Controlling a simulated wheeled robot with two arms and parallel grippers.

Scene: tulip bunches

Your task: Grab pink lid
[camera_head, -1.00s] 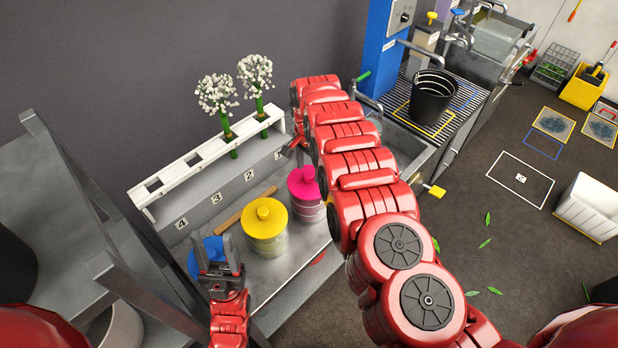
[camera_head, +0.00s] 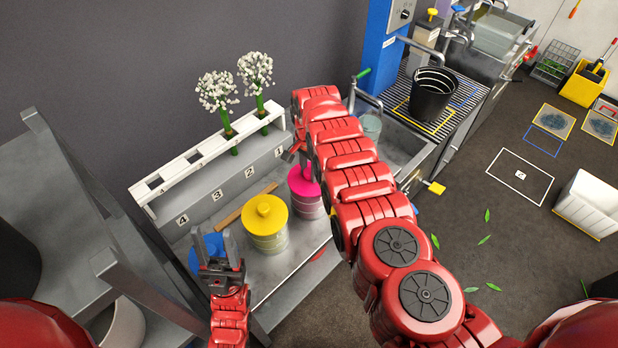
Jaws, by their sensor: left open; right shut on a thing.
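The pink lid (camera_head: 302,187) sits on a clear jar at the right end of the grey bench. My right gripper (camera_head: 303,164) reaches down at the top of the pink lid and is shut on it. My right arm and gripper hide the lid's knob and right edge. My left gripper (camera_head: 215,243) is open and empty, with its fingers pointing up in the picture, in front of a blue lid (camera_head: 197,254) that it partly covers.
A yellow-lidded jar (camera_head: 265,217) stands between the grippers. A brown stick (camera_head: 231,217) lies behind it. A white rack (camera_head: 190,160) at the back holds two white flower bunches (camera_head: 217,91). A sink (camera_head: 402,150) with a glass (camera_head: 370,125) lies right of the bench.

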